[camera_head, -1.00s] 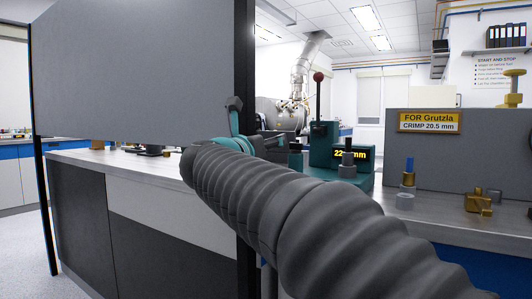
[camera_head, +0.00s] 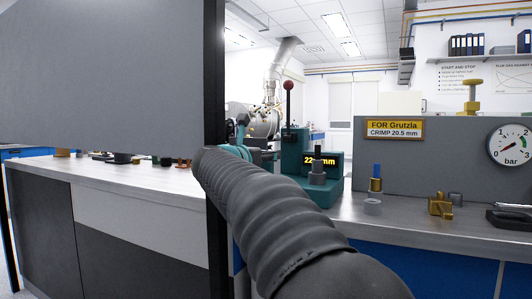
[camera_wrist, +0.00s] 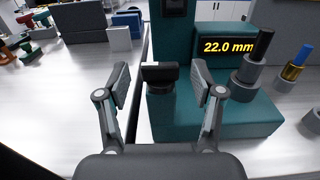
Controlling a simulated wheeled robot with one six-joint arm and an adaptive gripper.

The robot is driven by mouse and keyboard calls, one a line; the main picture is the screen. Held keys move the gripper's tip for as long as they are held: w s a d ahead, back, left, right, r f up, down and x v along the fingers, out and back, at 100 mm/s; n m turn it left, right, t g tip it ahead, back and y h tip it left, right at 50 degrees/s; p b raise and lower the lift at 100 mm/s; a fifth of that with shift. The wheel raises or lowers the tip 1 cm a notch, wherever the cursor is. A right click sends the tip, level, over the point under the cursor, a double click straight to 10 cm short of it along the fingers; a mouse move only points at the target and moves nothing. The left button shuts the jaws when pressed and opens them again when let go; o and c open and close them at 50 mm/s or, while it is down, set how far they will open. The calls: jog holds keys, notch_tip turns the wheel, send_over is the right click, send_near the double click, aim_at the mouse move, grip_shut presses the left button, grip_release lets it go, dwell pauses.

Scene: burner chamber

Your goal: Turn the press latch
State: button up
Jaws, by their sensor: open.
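The teal press (camera_head: 327,187) stands on the bench, with a red-knobbed lever (camera_head: 288,86) on top and a display reading 22.0 mm (camera_wrist: 228,45). In the wrist view, a small dark block (camera_wrist: 160,72) juts from the teal column; it looks like the latch, but I cannot be sure. My gripper (camera_wrist: 160,84) is open, with one finger on each side of this block and visible gaps. In the head view my gripper (camera_head: 243,140) is at the press's left side, partly hidden by my arm. A grey post (camera_head: 317,166) stands on the press base.
A blue-topped brass piece (camera_head: 376,180), a grey ring (camera_head: 373,206) and a brass fitting (camera_head: 440,205) sit right of the press. A grey panel (camera_head: 420,165) with a sign and gauge (camera_head: 512,145) stands behind. A dark upright post (camera_head: 214,80) is close on the left.

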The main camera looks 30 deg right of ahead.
jog(key=shift+x, duration=1)
jog(key=c, duration=1.2)
jog(key=shift+o, duration=0.2)
